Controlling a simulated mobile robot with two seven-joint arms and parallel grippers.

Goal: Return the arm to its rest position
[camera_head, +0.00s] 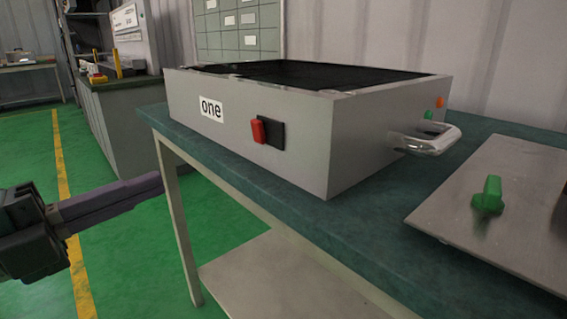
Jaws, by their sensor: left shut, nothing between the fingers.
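My left gripper (155,184) comes in from the left edge, its purple-grey fingers pointing right. It is shut and empty, in the air over the green floor, left of the table and apart from it. My right gripper is not in view. The heating element is a grey metal box (345,140) with a dark top, on the table.
The box stands on a dark green table (290,229) with a lower shelf (285,280). A metal plate (455,205) with a green knob (488,194) lies at the right. A grey cabinet (125,120) stands behind at the left. The floor around my left gripper is clear.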

